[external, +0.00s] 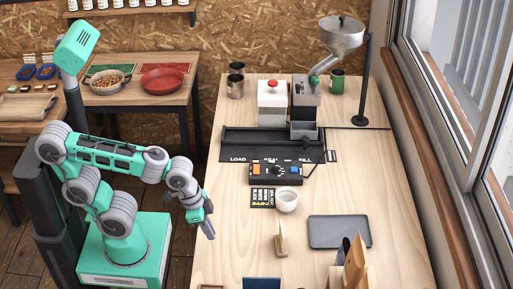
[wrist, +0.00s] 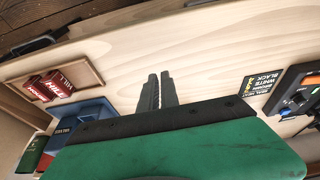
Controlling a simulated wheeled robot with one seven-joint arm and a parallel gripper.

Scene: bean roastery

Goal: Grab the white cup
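The white cup (external: 287,200) stands upright on the wooden table, just in front of the black control box and beside a small dark label card. It looks open at the top. My gripper (external: 208,229) is over the table's left edge, to the left of the cup and well apart from it. In the wrist view the two dark fingers (wrist: 160,90) lie close together with nothing held between them. The cup does not show in the wrist view.
The control box (external: 276,173) sits behind the cup. A grey tray (external: 339,232) lies to its right and a small tan stand (external: 281,240) in front. Red packs (wrist: 52,85) and a blue box (wrist: 85,115) show in the wrist view.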

